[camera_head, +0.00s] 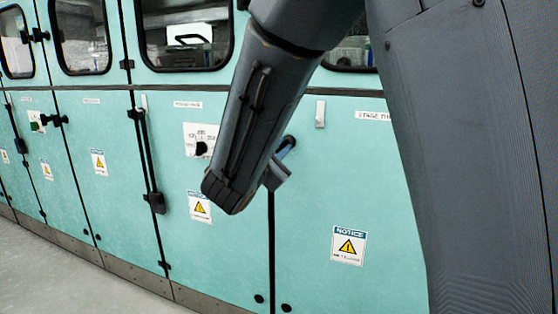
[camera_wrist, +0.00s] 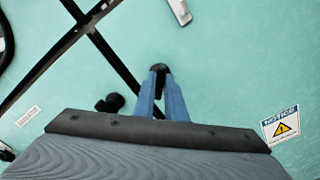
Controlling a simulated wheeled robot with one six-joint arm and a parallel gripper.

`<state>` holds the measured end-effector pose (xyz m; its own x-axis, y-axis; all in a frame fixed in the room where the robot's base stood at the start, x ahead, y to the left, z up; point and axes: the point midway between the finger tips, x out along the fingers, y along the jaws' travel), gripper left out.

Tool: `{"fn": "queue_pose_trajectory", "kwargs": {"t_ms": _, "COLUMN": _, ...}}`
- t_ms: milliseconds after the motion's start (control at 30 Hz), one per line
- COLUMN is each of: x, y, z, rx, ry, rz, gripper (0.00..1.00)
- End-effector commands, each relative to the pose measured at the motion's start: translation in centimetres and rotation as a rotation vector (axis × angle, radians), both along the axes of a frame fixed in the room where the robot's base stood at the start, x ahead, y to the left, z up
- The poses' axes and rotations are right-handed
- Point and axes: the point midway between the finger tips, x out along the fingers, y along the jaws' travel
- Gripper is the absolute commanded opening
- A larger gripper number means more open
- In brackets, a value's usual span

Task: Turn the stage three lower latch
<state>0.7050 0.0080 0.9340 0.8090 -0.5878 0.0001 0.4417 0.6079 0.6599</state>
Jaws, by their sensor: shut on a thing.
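The lower latch is a small black knob (camera_wrist: 160,68) on the teal lower panel, close to the dark door seam, in the wrist view. My gripper's two blue fingers (camera_wrist: 160,88) reach up to it and are shut on it, with the latch between the tips. In the head view my gripper (camera_head: 285,149) is at the panel, and a dark edge of the latch (camera_head: 290,139) shows beside the fingers; my arm hides much of this spot. A partly covered label reading "STAGE TH" (camera_head: 372,116) is to the right.
A black knob (camera_head: 201,148) on a white plate sits left of my gripper, and it also shows in the wrist view (camera_wrist: 110,103). A pale handle (camera_head: 320,113) is on the right panel. Notice stickers (camera_head: 348,245) and windows line the cabinet. Grey floor (camera_head: 60,270) is clear at lower left.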

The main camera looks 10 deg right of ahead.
Motion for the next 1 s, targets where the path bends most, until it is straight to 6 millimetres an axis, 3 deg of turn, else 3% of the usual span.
{"fn": "queue_pose_trajectory", "kwargs": {"t_ms": 500, "x": 0.13, "y": 0.03, "z": -0.66, "rx": 0.378, "ry": -0.275, "rz": 0.005, "gripper": 0.00}}
{"fn": "queue_pose_trajectory", "kwargs": {"t_ms": 1000, "x": 0.04, "y": 0.03, "z": -0.60, "rx": 0.632, "ry": -0.459, "rz": 0.006, "gripper": 0.00}}
